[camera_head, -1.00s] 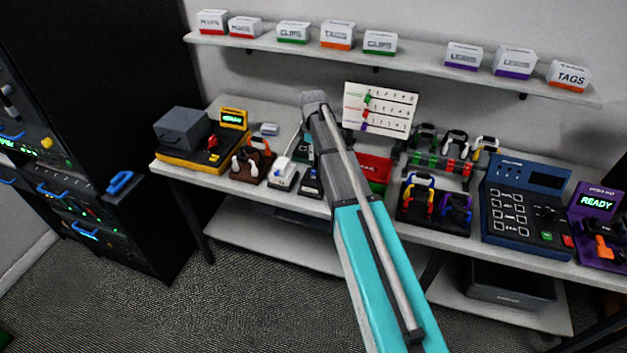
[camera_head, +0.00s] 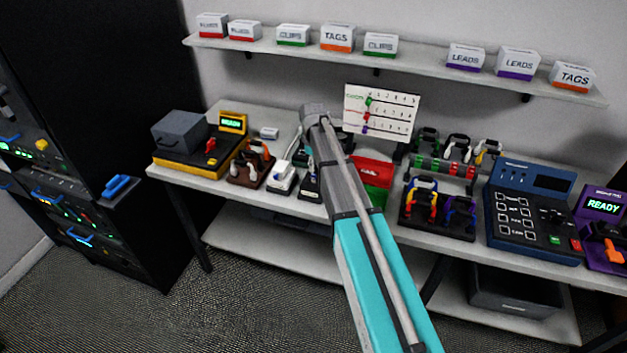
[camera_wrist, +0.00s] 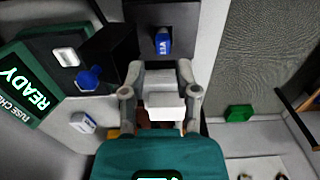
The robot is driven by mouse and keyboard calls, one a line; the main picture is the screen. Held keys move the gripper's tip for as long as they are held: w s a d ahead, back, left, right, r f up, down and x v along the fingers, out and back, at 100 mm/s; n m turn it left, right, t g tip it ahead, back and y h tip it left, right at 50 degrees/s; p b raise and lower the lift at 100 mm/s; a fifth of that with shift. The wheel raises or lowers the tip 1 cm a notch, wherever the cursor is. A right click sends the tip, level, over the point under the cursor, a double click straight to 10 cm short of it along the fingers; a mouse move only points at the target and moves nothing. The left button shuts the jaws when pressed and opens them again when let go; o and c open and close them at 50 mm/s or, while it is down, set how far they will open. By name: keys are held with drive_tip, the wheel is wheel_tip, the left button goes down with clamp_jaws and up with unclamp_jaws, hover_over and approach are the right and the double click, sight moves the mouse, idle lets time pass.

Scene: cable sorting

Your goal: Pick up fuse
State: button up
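My gripper (camera_wrist: 160,72) shows in the wrist view with its two grey fingers apart. A blue piece with white lettering (camera_wrist: 163,42) sits in a black holder (camera_wrist: 176,16) just beyond the fingertips, apart from them. It may be a fuse; I cannot be sure. A white block (camera_wrist: 164,106) shows between the fingers, and I cannot tell whether they touch it. A dark green fuse checker (camera_wrist: 28,85) with a lit READY screen is at the left. In the head view my arm hides the bench around my gripper (camera_head: 312,112).
Near the checker are a blue knob-like part (camera_wrist: 88,78) and a small white piece (camera_wrist: 66,57). A green block (camera_wrist: 239,112) is at the right. The head view shows a yellow-based device (camera_head: 185,165), a red box (camera_head: 372,172), a cable rack (camera_head: 437,205) and a blue console (camera_head: 535,215).

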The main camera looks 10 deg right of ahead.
sight(314, 174)
drive_tip(key=shift+f, duration=0.1)
drive_tip(key=shift+s+f+b, duration=0.2)
drive_tip(key=shift+f+b, duration=2.35)
drive_tip(key=shift+b, duration=0.1)
clamp_jaws()
